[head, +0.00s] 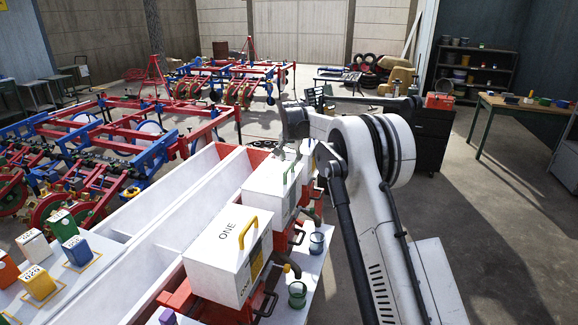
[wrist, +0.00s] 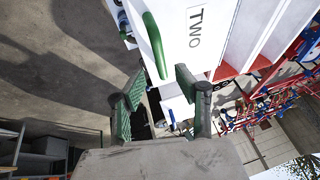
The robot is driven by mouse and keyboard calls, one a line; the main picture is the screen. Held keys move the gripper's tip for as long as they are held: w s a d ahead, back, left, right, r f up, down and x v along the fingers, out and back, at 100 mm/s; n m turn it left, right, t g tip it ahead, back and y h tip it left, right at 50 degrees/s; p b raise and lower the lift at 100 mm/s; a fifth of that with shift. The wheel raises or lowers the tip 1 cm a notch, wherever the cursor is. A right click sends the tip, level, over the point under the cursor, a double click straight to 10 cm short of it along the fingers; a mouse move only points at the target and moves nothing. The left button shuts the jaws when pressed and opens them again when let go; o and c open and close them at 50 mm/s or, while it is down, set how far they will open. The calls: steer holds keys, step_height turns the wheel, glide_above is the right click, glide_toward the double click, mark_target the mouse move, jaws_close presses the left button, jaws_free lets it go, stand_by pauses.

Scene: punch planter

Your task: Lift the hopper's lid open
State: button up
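A white hopper labelled ONE (head: 222,262) stands nearest in the head view, with a yellow handle (head: 248,232) on its lid. Behind it stands a second white hopper (head: 264,190) with a green handle (head: 289,178). In the wrist view this hopper shows the word TWO (wrist: 196,28), and its green handle (wrist: 153,42) runs down toward the space between my fingertips. Both lids look closed. My gripper (wrist: 158,82) is open, with green finger pads apart and nothing between them. I cannot tell its exact distance from the handle.
A long white trough (head: 150,235) runs left of the hoppers. Small coloured boxes (head: 38,282) stand left of it. Cups (head: 297,293) stand on the ledge to the right. Red and blue machine frames (head: 110,140) fill the left. Open floor (head: 500,230) lies right.

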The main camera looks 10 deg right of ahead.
mark_target(289, 167)
steer(key=shift+x, duration=2.5)
jaws_close()
